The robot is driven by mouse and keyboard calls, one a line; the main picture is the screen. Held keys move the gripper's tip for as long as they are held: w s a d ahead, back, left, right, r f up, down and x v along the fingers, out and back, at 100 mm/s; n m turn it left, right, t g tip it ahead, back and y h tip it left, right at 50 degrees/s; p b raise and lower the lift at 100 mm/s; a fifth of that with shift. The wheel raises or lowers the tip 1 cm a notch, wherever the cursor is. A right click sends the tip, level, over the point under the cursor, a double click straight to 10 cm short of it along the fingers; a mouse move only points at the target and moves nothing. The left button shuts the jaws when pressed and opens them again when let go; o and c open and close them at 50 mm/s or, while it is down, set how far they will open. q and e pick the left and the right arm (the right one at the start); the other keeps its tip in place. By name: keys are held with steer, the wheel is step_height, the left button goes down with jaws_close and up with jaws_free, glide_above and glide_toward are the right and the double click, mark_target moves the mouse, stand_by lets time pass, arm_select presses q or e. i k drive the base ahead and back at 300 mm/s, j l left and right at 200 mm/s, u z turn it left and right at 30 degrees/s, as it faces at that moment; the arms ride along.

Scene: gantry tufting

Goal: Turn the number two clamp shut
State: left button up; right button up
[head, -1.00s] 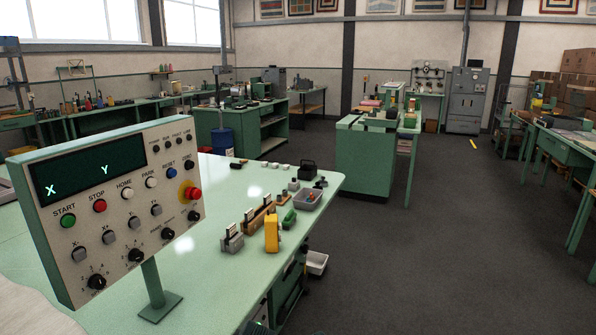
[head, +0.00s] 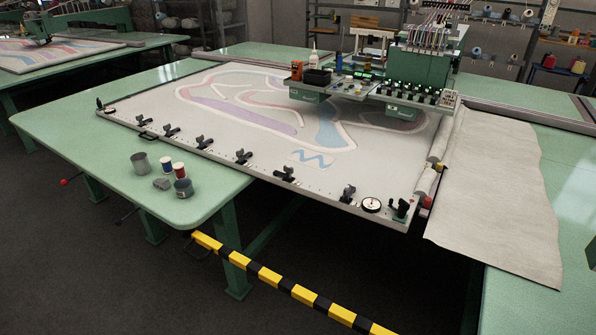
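Several black clamps line the near edge of a framed white cloth (head: 225,125) on a green table. From left to right, they include clamps at the left part of the edge (head: 170,131), (head: 203,142), then a middle clamp (head: 242,156), another clamp (head: 285,174) and a clamp near the right corner (head: 347,194). Any numbers on them are too small to read, so I cannot tell which is number two. I cannot tell whether each is open or shut. Neither of my grippers is in view.
A green tufting machine head (head: 425,68) stands over the far side of the cloth. Cups and spools (head: 180,170) sit on the near left table corner. A yellow-black barrier bar (head: 285,285) crosses the foreground. Loose grey cloth (head: 495,185) hangs at right.

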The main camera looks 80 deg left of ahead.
mark_target(289, 170)
steer(key=u, duration=1.85)
steer(key=l+u, duration=0.15)
steer(key=u, duration=1.1)
steer(key=i+l, duration=0.05)
